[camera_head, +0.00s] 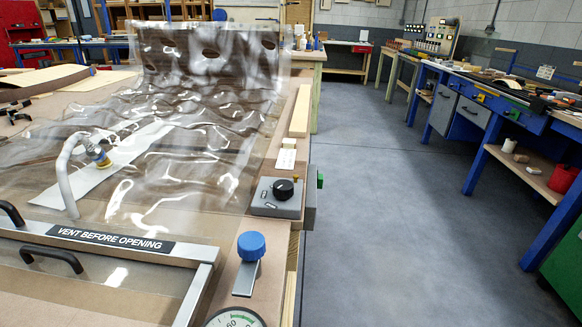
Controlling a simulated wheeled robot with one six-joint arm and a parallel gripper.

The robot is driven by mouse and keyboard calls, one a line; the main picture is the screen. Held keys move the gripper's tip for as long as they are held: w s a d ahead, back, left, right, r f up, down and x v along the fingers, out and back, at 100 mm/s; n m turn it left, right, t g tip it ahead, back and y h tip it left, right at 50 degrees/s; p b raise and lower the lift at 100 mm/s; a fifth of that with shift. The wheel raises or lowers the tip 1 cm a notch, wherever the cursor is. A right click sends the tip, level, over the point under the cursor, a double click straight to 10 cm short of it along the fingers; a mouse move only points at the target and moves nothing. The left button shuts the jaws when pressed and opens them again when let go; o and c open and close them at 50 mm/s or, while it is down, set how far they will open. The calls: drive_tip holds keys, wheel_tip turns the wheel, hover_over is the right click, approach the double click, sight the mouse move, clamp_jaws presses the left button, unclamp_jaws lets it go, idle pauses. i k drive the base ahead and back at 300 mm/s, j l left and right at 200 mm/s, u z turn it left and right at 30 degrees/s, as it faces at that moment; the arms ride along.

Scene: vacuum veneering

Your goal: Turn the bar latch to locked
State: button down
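A round blue knob (251,246) on a flat silver bar (246,278) sits on the table's right border, beside the metal corner of a clear-topped frame (200,254). It looks like the bar latch, and the bar points toward the camera. Whether it is locked I cannot tell. The frame bears a black label (110,239) reading "VENT BEFORE OPENING" and black handles (50,258). My gripper is not in view.
A grey box (276,198) with a black dial stands behind the knob, and a round gauge (235,318) in front. Clear wrinkled film (180,130) and a white hose (68,175) cover the table's left. The floor (380,220) at right is free, with blue workbenches (490,160) beyond.

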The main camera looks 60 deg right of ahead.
sight(251, 245)
drive_tip(key=k+l+z, duration=0.1)
drive_tip(key=k+z, duration=0.2)
drive_tip(key=k+l+z, duration=0.15)
drive_tip(key=z, duration=0.15)
drive_tip(key=l+u, duration=0.5)
drive_tip(key=l, duration=0.3)
drive_tip(key=j+z, duration=0.5)
drive_tip(key=j, duration=0.3)
drive_tip(key=k+j+z, duration=0.1)
drive_tip(key=j+z, duration=0.4)
drive_tip(key=j, duration=0.25)
